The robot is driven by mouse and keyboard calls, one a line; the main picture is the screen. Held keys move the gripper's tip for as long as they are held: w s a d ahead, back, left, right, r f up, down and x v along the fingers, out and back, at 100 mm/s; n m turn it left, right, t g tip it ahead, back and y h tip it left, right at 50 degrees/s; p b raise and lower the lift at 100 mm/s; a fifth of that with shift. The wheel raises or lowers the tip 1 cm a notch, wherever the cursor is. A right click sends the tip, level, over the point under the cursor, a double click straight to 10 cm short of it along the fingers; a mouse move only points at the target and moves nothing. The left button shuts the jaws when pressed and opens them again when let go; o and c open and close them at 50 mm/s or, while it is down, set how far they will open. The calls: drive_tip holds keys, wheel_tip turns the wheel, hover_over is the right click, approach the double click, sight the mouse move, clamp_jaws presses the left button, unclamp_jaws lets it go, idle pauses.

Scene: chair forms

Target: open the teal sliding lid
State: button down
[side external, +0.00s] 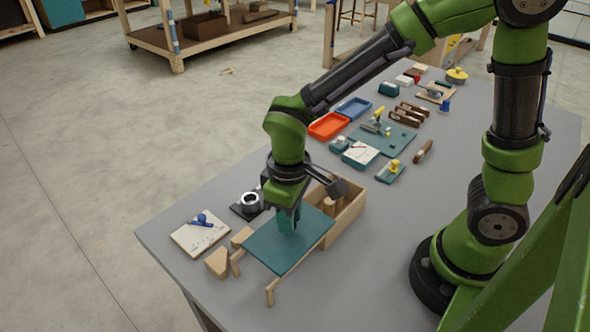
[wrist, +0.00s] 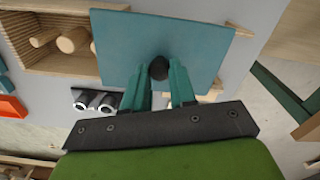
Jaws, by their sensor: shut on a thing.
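The teal sliding lid (side external: 275,252) lies flat, drawn well out of the wooden box (side external: 347,217) toward the table's near-left end, over thin wooden rails with legs (side external: 270,293). In the wrist view the lid (wrist: 205,45) covers little of the box (wrist: 75,8), whose inside is largely exposed and holds wooden cylinders (wrist: 72,40). My gripper (side external: 289,222) points down onto the lid. In the wrist view its teal fingers (wrist: 158,82) are shut on the lid's dark round knob (wrist: 158,68). The knob is hidden by the fingers in the side view.
Wooden blocks (side external: 218,262) lie left of the lid. A drawing board (side external: 200,236) with a blue item and a black plate with a white ring (side external: 250,201) are beyond them. Orange (side external: 328,126) and blue (side external: 354,108) trays and other items fill the far table.

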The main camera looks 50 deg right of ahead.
sight(281, 239)
drive_tip(key=shift+a, duration=1.3)
drive_tip(key=c, duration=0.9)
unclamp_jaws()
drive_tip(key=shift+r, duration=0.1)
wheel_tip(281, 239, up, 17)
